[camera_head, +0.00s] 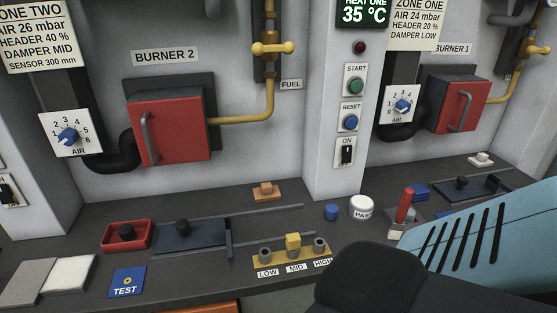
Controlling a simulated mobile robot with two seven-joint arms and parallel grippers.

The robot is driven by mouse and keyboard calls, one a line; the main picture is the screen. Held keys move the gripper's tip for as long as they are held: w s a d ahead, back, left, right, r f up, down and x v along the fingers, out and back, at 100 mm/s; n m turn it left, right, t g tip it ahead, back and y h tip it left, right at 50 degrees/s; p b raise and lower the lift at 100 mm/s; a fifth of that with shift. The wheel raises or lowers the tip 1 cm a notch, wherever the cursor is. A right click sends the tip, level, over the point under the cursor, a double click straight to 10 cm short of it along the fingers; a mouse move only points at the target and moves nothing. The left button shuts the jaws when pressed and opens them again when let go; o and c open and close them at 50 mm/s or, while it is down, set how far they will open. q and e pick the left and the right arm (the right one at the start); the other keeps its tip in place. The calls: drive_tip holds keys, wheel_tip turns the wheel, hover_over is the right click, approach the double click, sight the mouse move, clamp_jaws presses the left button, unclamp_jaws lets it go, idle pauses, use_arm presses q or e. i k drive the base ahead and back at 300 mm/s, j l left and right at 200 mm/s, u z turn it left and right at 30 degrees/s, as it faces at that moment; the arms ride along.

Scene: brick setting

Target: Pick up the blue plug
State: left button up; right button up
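A small blue cylinder (331,211), which looks like the blue plug, stands upright on the dark grey shelf (215,292). It is just left of a round white button marked PASS (362,207), with a small gap between them. Nothing is holding it. My arm, in teal and black, comes in from the lower right and covers the shelf's right front part. No gripper fingers show in this view, so neither gripper can be seen.
A yellow LOW–MID–HIGH block (262,259) stands in front of the blue cylinder. A red lever (405,204) rises right of the PASS button. A sliding damper plate (190,236), a red tray (107,238) and a blue TEST tile (127,282) lie left. The panel wall stands behind.

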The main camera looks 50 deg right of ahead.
sight(332, 211)
drive_tip(key=z, duration=1.9)
